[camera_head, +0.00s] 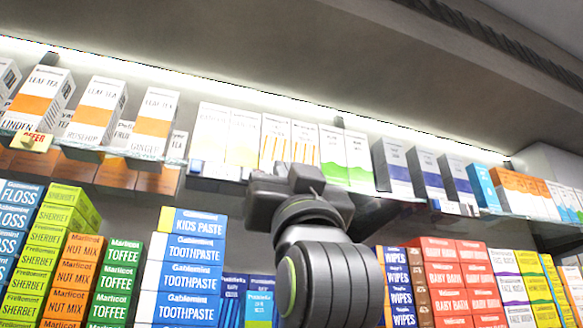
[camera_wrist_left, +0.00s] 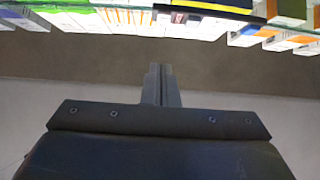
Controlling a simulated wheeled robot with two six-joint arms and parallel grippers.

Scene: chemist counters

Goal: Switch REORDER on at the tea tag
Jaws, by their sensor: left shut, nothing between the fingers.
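White and orange leaf tea boxes (camera_head: 95,108) stand on the upper glass shelf at the left in the head view. A yellow OFFER tag (camera_head: 33,142) hangs on the shelf edge below the leftmost one. A small white tag (camera_head: 196,166) sits on the edge right of the tea boxes; no REORDER switch is readable. My left gripper (camera_head: 300,178) is in front of the shelf edge, to the right of the tea boxes, and partly covers the boxes behind. In the left wrist view its fingers (camera_wrist_left: 161,82) are shut together and empty. My right gripper is not in view.
White, green, purple and orange boxes (camera_head: 358,160) fill the rest of the upper shelf. Below are stacks of sherbet (camera_head: 62,220), toothpaste (camera_head: 190,250) and baby bath (camera_head: 455,275) boxes. A sloped ceiling is above. In the wrist view, boxes (camera_wrist_left: 75,18) line the top.

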